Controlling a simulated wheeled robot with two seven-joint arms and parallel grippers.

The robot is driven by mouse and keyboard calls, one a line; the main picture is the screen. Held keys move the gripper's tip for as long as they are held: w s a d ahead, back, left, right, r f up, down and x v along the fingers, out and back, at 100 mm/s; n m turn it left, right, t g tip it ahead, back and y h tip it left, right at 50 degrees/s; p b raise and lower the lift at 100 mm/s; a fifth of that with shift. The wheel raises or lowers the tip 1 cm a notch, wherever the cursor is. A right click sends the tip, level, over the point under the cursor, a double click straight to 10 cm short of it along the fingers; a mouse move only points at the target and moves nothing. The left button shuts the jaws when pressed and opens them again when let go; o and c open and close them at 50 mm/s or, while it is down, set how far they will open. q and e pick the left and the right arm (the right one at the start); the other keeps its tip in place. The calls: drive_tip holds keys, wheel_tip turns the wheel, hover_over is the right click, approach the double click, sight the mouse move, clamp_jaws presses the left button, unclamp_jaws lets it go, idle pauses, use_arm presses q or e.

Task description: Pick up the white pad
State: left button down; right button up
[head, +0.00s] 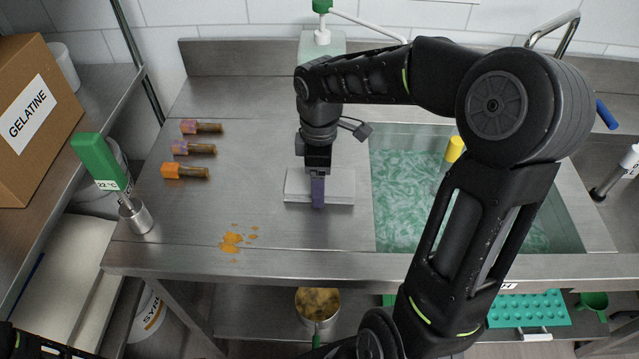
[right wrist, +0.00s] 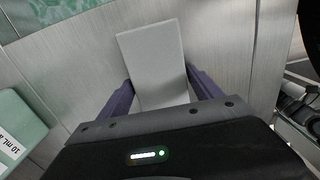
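The white pad (head: 338,185), a flat light block, lies on the steel counter left of the sink, and also shows in the right wrist view (right wrist: 153,55). My right gripper (head: 318,190) points down at its middle. In the right wrist view its two purple fingers (right wrist: 158,85) stand apart, one along each long side of the pad. They are very close to its edges; I cannot tell whether they press on it. In the head view the nearer finger hides part of the pad's front. My left gripper is out of view.
Several gummy-coloured tools with brown ends (head: 193,149) lie at left on the counter (head: 260,150). Orange spills (head: 232,240) are near the front edge. A sink of green liquid (head: 400,200) is at right. A pale green dispenser (head: 322,45) stands behind the pad.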

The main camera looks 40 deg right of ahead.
drive_tip(key=c, duration=1)
drive_tip(key=shift+r, duration=0.1)
wheel_tip(320, 180, up, 10)
drive_tip(key=shift+f+b, duration=0.1)
drive_tip(key=shift+b, duration=0.2)
drive_tip(key=o, duration=0.8)
drive_tip(key=c, duration=0.6)
